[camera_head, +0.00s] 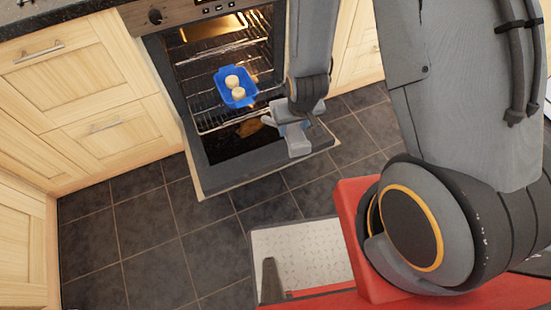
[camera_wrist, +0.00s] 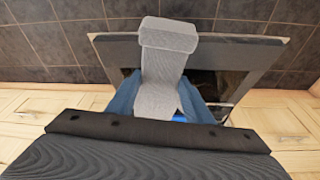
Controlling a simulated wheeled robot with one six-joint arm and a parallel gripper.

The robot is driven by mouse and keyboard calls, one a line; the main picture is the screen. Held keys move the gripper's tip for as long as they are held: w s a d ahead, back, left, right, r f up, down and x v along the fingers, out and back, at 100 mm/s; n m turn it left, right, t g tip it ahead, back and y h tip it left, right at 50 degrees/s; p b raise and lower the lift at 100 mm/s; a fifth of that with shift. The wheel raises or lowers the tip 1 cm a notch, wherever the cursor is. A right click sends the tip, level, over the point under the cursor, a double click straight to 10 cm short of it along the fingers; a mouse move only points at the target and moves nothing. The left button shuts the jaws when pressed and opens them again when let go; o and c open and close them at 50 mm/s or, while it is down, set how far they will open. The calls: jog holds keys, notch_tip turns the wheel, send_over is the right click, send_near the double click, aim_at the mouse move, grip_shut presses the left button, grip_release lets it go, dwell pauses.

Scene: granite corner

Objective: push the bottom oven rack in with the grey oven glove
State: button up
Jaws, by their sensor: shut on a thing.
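My gripper (camera_head: 290,122) is shut on the grey oven glove (camera_head: 299,143), just in front of the oven, above the lowered door at its right side. In the wrist view the glove (camera_wrist: 165,65) stands out between the two bluish fingers. The oven (camera_head: 215,75) is open. A wire rack (camera_head: 212,118) shows inside with a blue dish (camera_head: 228,94) on it, holding two pale round pieces. A golden-brown item (camera_head: 248,128) lies lower, near the oven's front. The bottom rack cannot be clearly told apart, and my arm hides part of the oven's right side.
The lowered oven door (camera_head: 222,175) juts out over dark floor tiles (camera_head: 160,235). Pale wooden cabinets (camera_head: 75,80) stand on both sides of the oven. The tiled floor left of my base is clear.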

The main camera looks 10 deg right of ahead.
jog(key=s+a+f+n+g+b, duration=0.2)
jog(key=s+a+f+b, duration=0.35)
jog(key=b, duration=0.95)
jog(key=w+a+f, duration=0.3)
jog(key=w+f, duration=0.2)
jog(key=w, duration=0.6)
jog(key=shift+w+a+p, duration=0.2)
jog(key=shift+w+p, duration=0.1)
jog(key=shift+p, duration=0.1)
jog(key=w+a, duration=0.2)
jog(key=w, duration=0.4)
jog(key=shift+w, duration=0.35)
